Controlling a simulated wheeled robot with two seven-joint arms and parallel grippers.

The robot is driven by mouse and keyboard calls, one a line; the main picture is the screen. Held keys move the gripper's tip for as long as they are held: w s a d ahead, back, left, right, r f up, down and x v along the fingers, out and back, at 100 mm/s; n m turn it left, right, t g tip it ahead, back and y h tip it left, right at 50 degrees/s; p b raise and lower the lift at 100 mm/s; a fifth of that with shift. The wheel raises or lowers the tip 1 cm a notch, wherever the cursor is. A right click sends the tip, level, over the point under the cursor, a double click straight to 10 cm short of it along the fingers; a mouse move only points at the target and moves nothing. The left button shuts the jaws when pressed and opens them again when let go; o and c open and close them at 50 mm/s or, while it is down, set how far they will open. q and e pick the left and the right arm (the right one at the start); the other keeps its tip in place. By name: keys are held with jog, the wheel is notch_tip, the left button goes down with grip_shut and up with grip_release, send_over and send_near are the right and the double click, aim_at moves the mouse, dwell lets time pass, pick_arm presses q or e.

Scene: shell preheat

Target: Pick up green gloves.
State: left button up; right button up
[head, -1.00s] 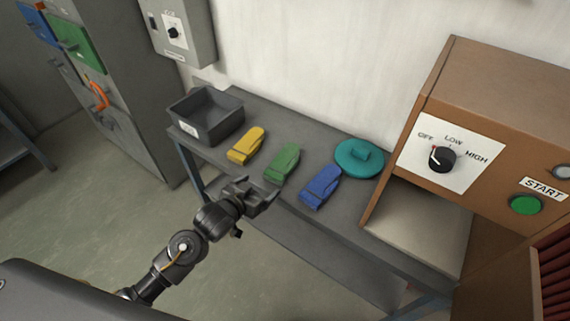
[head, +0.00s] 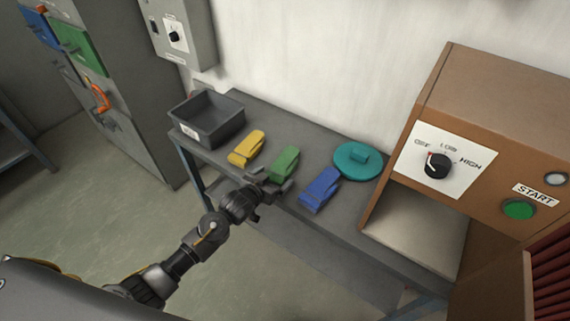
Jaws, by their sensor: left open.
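The green gloves (head: 286,161) lie on the grey table between the yellow gloves (head: 246,148) and the blue gloves (head: 320,189). My left gripper (head: 272,182) is open at the near end of the green gloves. Its fingers overlap the lower part of the green gloves in the picture, and I cannot tell whether they touch. My right gripper is not in view.
A grey bin (head: 207,119) stands at the table's left end. A teal round lid (head: 357,161) lies right of the gloves. A brown oven-like box (head: 482,128) with a dial and green START button stands at the right. The grey table (head: 303,138) has its front edge below my gripper.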

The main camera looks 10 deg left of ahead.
aim_at(285, 165)
pick_arm(q)
jog(key=shift+x, duration=1.5)
jog(key=shift+s, duration=0.1)
jog(key=c, duration=1.2)
